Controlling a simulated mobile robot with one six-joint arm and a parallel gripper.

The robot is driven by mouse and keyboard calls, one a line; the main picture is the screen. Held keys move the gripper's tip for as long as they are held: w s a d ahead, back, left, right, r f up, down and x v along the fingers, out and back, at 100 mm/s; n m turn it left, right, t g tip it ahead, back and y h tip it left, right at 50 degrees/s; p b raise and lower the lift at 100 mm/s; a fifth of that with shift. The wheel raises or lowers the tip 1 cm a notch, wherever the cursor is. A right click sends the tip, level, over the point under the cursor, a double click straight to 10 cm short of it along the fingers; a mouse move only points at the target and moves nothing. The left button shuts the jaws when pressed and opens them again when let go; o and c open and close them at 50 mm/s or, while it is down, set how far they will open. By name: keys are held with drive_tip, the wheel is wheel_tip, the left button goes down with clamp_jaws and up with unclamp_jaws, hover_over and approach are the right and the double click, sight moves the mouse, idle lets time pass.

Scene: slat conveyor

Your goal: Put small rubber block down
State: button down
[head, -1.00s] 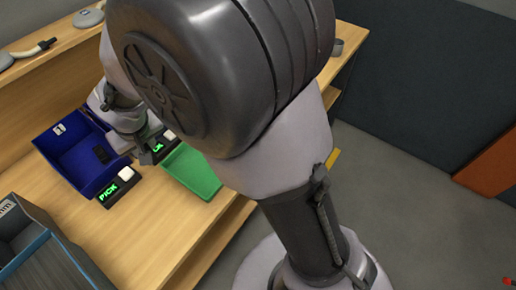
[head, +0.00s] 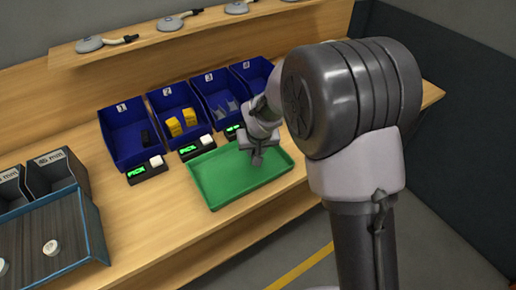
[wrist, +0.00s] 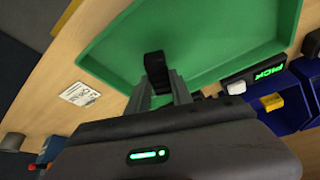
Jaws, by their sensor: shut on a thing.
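The small rubber block (wrist: 155,63) is black and sits between the fingertips of my gripper (wrist: 160,82) in the wrist view. My gripper is shut on it. Behind the block in that view is the green tray (wrist: 225,35). In the head view my gripper (head: 257,160) is over the green tray (head: 215,190), toward its far right part. The block is too small and dark to make out there. I cannot tell whether it touches the tray floor. The tray's visible floor is empty.
Several numbered blue bins stand behind the tray; the leftmost bin (head: 127,140) holds a dark block and another bin (head: 172,95) holds yellow pieces. Lit PICK displays (head: 147,170) stand before them. A blue-edged tray (head: 85,245) with white round parts is at left.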

drive_tip(key=b+x, duration=0.1)
drive_tip(key=x, duration=0.1)
drive_tip(key=d+x, duration=0.1)
drive_tip(key=x, duration=0.1)
drive_tip(key=shift+s+a+f+b, duration=0.1)
drive_tip(key=shift+f+b, duration=0.05)
drive_tip(key=shift+b, duration=0.2)
drive_tip(key=c, duration=1.1)
unclamp_jaws()
drive_tip(key=shift+c, duration=0.2)
